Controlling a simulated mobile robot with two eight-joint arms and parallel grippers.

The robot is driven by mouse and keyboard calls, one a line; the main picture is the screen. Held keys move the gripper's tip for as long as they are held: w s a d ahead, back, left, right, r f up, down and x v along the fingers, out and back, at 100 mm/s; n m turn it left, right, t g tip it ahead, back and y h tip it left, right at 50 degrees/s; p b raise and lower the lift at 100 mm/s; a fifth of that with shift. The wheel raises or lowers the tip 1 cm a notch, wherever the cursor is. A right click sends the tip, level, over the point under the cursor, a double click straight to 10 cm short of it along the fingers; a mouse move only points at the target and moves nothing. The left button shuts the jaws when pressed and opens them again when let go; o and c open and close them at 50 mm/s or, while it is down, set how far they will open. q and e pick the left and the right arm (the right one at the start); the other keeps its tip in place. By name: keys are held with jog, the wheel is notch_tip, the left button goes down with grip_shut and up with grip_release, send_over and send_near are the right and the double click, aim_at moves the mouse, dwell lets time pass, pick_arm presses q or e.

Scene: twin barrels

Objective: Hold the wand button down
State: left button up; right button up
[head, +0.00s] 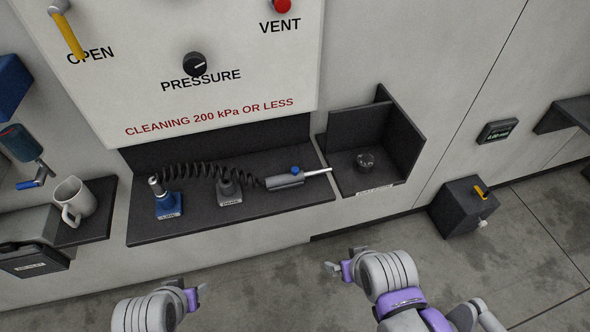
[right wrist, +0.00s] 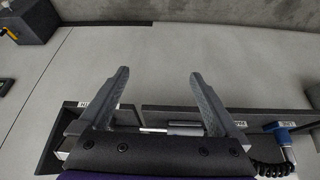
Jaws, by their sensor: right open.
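The wand (head: 285,181) is a grey cylinder with a thin silver nozzle and a blue button (head: 296,170) on top. It lies on the dark shelf (head: 230,220), nozzle pointing right and a black coiled hose at its left end. My right gripper (head: 344,261) is open and empty, in front of the shelf and apart from the wand. In the right wrist view its fingers (right wrist: 158,75) are spread, with the wand (right wrist: 185,129) partly showing between them; the button cannot be made out there. My left gripper (head: 189,286) looks open and empty, below the shelf's front edge.
A bin (head: 405,145) with a round dark part adjoins at right. A mug (head: 70,200) sits far left. The pressure panel (head: 215,45) is above. A dark box (head: 463,207) stands right.

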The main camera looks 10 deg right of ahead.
grip_shut()
dwell(0.6)
dwell(1.2)
